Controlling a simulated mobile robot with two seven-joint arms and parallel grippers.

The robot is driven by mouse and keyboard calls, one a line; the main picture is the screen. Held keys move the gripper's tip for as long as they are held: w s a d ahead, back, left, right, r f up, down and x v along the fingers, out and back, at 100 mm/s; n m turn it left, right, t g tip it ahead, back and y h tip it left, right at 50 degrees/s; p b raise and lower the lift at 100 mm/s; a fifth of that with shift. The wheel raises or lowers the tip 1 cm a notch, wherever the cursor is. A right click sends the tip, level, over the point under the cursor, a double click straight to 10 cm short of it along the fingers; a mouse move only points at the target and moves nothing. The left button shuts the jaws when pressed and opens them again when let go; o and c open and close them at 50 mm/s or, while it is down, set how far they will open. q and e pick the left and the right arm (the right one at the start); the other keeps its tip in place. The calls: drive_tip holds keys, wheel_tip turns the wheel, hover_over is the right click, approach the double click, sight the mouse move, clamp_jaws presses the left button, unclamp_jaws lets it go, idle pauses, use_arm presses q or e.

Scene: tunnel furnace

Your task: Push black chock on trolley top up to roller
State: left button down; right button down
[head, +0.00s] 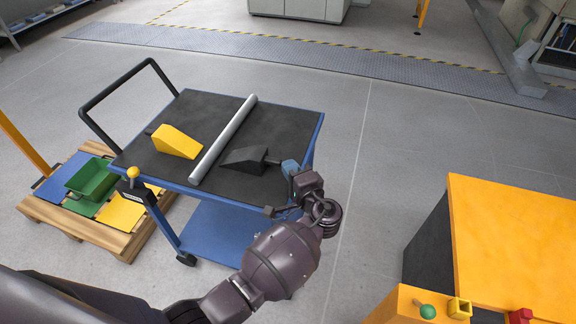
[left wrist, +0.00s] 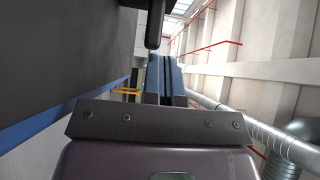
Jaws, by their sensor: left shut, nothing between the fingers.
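The black chock (head: 248,159), a wedge with a short handle on its right, lies on the dark trolley top (head: 275,125). The grey roller (head: 225,140) lies across the trolley top, left of the black chock, with what looks like a narrow gap between them. A yellow chock (head: 176,142) is on the roller's other side. My left gripper (head: 287,167) is shut and empty at the trolley's right edge, beside the handle end; contact cannot be told. Its blue fingers (left wrist: 165,80) also show in the left wrist view, below a dark rod-like part (left wrist: 154,25), probably the handle.
The trolley has a black push handle (head: 110,95) at its left and a blue lower shelf (head: 215,225). A pallet (head: 105,240) with a green bin (head: 92,179) stands at the left. An orange-topped cabinet (head: 515,240) stands at the right. Open floor lies between.

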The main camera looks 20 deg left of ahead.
sight(251, 159)
use_arm(q)
drive_tip(key=shift+a, duration=0.2)
drive_tip(key=shift+a, duration=0.1)
idle(0.4)
drive_tip(key=shift+a+r, duration=0.1)
drive_tip(key=shift+a, duration=0.9)
drive_tip(key=shift+d, duration=0.1)
